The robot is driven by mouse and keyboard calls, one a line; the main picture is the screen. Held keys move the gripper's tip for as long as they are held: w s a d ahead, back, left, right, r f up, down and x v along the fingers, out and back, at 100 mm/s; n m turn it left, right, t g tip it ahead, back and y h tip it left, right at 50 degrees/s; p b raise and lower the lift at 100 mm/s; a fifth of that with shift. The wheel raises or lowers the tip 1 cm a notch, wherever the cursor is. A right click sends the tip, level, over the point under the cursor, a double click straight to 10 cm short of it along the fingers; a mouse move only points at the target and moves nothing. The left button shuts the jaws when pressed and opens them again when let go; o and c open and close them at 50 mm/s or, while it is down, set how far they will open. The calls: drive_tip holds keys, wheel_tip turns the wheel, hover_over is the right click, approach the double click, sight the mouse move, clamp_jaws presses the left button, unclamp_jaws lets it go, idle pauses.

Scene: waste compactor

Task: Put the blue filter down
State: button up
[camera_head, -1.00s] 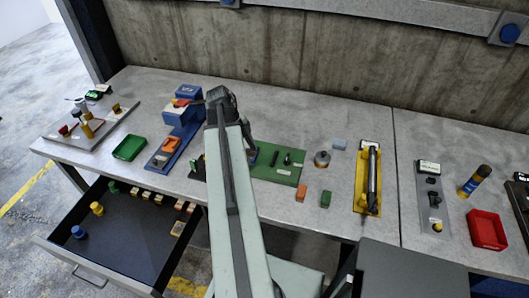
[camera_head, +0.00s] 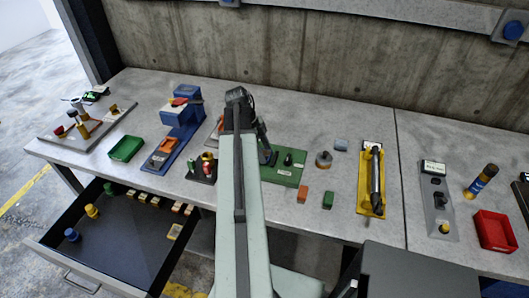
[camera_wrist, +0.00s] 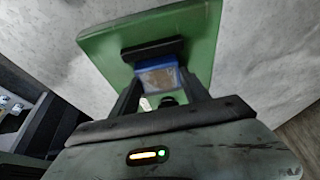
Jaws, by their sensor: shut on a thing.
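The blue filter (camera_wrist: 158,68) shows in the wrist view as a small blue block with a brownish face. My gripper (camera_wrist: 160,88) is shut on it, one dark finger on each side. Beyond the filter is the green board (camera_wrist: 205,30), with a dark bar (camera_wrist: 152,50) on it just past the filter. Whether the filter touches the board, I cannot tell. In the head view my arm covers the filter and most of my gripper, beside the left part of the green board (camera_head: 284,178).
An orange block (camera_head: 302,194) and a green block (camera_head: 328,200) lie in front of the board. A round metal part (camera_head: 323,159) and a grey-blue block (camera_head: 341,145) stand to its right. A black stand (camera_head: 201,177) is left of my arm. The drawer (camera_head: 130,235) is open.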

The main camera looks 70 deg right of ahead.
drive_tip(key=shift+f, duration=0.2)
drive_tip(key=o, duration=1.6)
drive_tip(key=shift+c, duration=0.2)
drive_tip(key=shift+w+r+p, duration=0.1)
drive_tip(key=shift+r+p, duration=0.35)
drive_tip(key=shift+r, duration=0.15)
drive_tip(key=p+v, duration=1)
drive_tip(key=v, duration=0.1)
drive_tip(key=shift+w+r, duration=0.1)
